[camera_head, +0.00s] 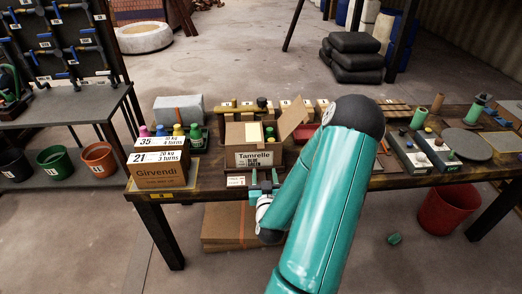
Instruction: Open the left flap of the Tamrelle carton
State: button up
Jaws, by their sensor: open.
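The Tamrelle carton (255,159) is a brown box with a white label, standing on the table left of my arm. Its right flap (292,118) stands up, tilted outward to the right. Its left flap (235,134) appears to lie flat over the left part of the top. In the uncovered right part, something yellow and green shows. My gripper (263,179) is open and empty, at the table's front edge just in front of the carton's label. Whether it touches the carton cannot be told. My teal arm hides the table right of the carton.
The Girvendi carton (160,174) with number cards stands to the left, with small coloured-cap bottles (178,133) behind it. Control boxes (412,150) and a grey disc (467,144) occupy the table's right. A red bucket (446,208) stands on the floor.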

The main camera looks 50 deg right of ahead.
jog(key=x, duration=1.3)
jog(key=shift+w, duration=0.3)
jog(key=shift+d, duration=0.15)
jog(key=shift+c, duration=0.4)
grip_shut()
